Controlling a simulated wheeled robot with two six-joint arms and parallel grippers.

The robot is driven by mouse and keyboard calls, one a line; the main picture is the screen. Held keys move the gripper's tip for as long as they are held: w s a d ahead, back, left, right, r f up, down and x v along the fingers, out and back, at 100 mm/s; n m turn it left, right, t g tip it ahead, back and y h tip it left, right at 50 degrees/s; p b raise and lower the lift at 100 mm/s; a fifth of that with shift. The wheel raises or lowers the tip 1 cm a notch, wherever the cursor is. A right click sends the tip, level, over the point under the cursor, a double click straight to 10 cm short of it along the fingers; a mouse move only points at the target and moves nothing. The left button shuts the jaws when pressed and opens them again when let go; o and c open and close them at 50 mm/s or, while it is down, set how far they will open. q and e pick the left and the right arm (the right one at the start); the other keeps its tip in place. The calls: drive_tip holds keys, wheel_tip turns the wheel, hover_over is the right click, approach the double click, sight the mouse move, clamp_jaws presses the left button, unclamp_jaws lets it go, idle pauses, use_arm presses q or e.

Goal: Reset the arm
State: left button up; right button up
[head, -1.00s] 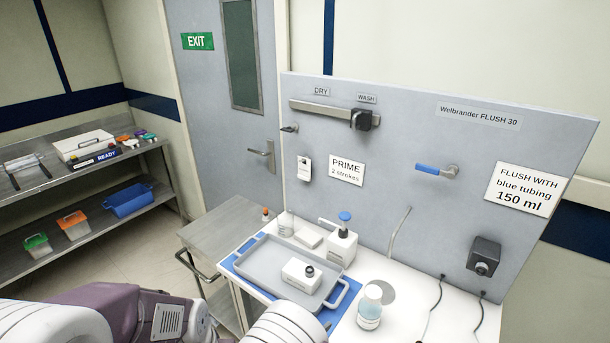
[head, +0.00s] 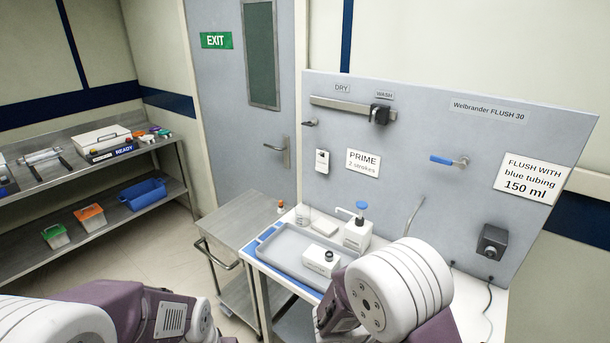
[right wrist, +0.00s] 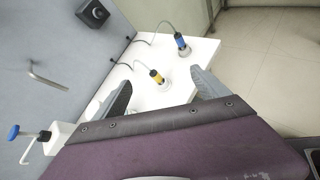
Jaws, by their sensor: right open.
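My right arm (head: 390,290) rises at the lower middle of the head view, in front of the right part of the white bench. Its gripper is hidden there.
The bench holds a grey tray (head: 283,243) with a white block (head: 321,261), and a pump bottle (head: 357,230). A yellow-banded (right wrist: 158,77) and a blue-banded (right wrist: 182,44) cabled item stand on it. A steel cart (head: 235,222) stands left, before open floor.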

drive_tip(key=s+d+m+g+y, duration=0.4)
drive_tip(key=s+m+g, duration=0.1)
drive_tip(key=s+m, duration=0.35)
drive_tip(key=a+f+m+t+y, duration=0.2)
drive_tip(key=a+m+y, duration=0.5)
drive_tip(key=a+m, duration=0.2)
drive_tip(key=shift+a+f+t+y, duration=0.15)
drive_tip(key=shift+a+t+y, duration=0.15)
drive_tip(key=shift+a, duration=0.6)
